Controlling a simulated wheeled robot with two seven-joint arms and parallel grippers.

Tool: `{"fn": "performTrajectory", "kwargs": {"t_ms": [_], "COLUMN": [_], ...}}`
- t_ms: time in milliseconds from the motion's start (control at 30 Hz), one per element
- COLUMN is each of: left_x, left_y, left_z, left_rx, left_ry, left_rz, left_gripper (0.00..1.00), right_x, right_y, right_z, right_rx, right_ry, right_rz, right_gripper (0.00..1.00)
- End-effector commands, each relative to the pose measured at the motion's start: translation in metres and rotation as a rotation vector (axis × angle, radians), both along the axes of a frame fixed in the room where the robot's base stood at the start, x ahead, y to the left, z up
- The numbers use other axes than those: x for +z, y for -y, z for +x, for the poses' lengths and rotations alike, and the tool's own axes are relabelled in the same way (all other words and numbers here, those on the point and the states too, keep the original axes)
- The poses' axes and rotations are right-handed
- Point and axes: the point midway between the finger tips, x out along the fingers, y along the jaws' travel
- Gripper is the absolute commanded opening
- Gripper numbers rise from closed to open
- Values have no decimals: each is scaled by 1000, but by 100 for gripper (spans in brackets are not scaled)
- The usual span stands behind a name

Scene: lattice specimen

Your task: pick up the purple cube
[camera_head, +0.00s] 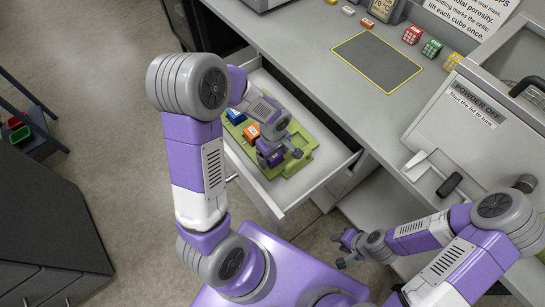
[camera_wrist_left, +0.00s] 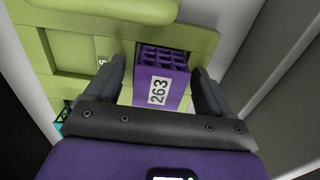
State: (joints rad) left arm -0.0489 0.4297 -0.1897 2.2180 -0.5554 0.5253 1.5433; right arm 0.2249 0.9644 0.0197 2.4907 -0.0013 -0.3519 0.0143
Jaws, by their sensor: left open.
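The purple cube, labelled 263, has a lattice top and sits in the green tray (camera_head: 302,163) in the open drawer. In the left wrist view the purple cube (camera_wrist_left: 162,78) lies between my left gripper's two fingers, with a gap at the right finger. My left gripper (camera_head: 281,153) is open and points down over the tray. In the head view it hides most of the cube. My right gripper (camera_head: 342,249) is open and empty, low in front of the counter.
A blue cube (camera_head: 235,117) and an orange cube (camera_head: 251,133) sit in the same tray. The drawer wall (camera_head: 318,184) is close to the tray. On the counter are a dark mat (camera_head: 377,61), red (camera_head: 412,35) and green (camera_head: 432,48) cubes, and a grey machine (camera_head: 455,125).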

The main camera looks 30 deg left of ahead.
Motion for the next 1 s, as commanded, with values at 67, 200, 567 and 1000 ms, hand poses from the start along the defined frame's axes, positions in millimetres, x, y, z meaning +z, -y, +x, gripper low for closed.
{"fn": "performTrajectory", "kwargs": {"t_ms": [67,200,567,1000], "left_x": [1,1,1,45], "left_y": [0,0,0,0], "left_z": [0,0,0,2], "left_rx": [0,0,0,0], "left_ry": [1,1,1,7], "left_rz": [0,0,0,0], "left_gripper": [83,74,27,27], "right_x": [1,1,1,19], "right_y": [0,0,0,0], "right_z": [0,0,0,0], "right_rx": [0,0,0,0], "right_ry": [0,0,0,0], "right_rz": [0,0,0,0], "right_gripper": [38,38,38,38]}}
